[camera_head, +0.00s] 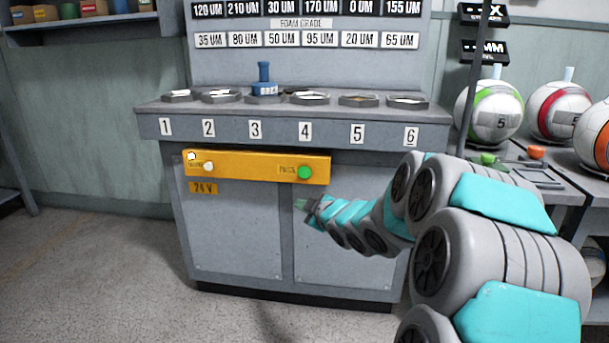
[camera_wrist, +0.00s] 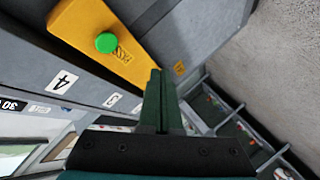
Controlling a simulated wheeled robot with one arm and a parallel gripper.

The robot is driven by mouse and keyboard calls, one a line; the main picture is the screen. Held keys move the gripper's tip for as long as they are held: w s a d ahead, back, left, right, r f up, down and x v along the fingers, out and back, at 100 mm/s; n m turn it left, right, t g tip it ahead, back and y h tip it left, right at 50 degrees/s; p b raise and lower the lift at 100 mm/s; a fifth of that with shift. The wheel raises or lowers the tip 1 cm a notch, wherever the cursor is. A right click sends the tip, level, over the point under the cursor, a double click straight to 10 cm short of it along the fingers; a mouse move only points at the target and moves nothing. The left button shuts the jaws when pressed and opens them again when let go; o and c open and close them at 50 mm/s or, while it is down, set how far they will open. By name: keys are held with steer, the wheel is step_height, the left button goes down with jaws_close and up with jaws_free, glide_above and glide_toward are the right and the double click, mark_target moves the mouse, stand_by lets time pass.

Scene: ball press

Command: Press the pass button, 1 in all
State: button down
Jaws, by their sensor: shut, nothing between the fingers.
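The pass button (camera_head: 305,173) is a round green knob at the right end of a yellow panel (camera_head: 250,164) on the front of the grey cabinet. It also shows in the wrist view (camera_wrist: 106,42), with a "PASS" label beside it, on the yellow panel (camera_wrist: 85,15). My gripper (camera_head: 300,204) is in front of the cabinet, a little below the button in the head view. In the wrist view my gripper's dark green fingers (camera_wrist: 160,75) are together and empty, to the right of the button. No contact with the button shows.
Numbered dishes line the cabinet top (camera_head: 292,105), with a blue handled tool (camera_head: 264,82) at place 3. Balls (camera_head: 495,112) stand on the right bench, beside a smaller green button (camera_head: 488,159) and an orange one (camera_head: 536,152). Floor (camera_head: 100,270) at left is clear.

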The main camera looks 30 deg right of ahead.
mark_target(307, 178)
steer(key=r+n+t+y, duration=0.1)
steer(key=w+r+n+t+y, duration=0.1)
steer(key=shift+w+d+r+y, duration=0.1)
steer(key=shift+d+r+y, duration=0.1)
steer(key=shift+y, duration=0.1)
steer(key=shift+w+d, duration=0.1)
steer(key=shift+w, duration=0.05)
steer(key=shift+w+d+p, duration=0.8)
steer(key=shift+w+p, duration=0.1)
steer(key=shift+w, duration=0.3)
steer(key=shift+w+d+p, duration=0.8)
steer(key=shift+w+p, duration=0.15)
steer(key=shift+w, duration=0.2)
steer(key=shift+w+d+p, duration=0.8)
steer(key=shift+w+p, duration=0.1)
steer(key=shift+w, duration=0.3)
steer(key=shift+w+d, duration=0.1)
steer(key=shift+w+d, duration=0.1)
steer(key=shift+w, duration=0.1)
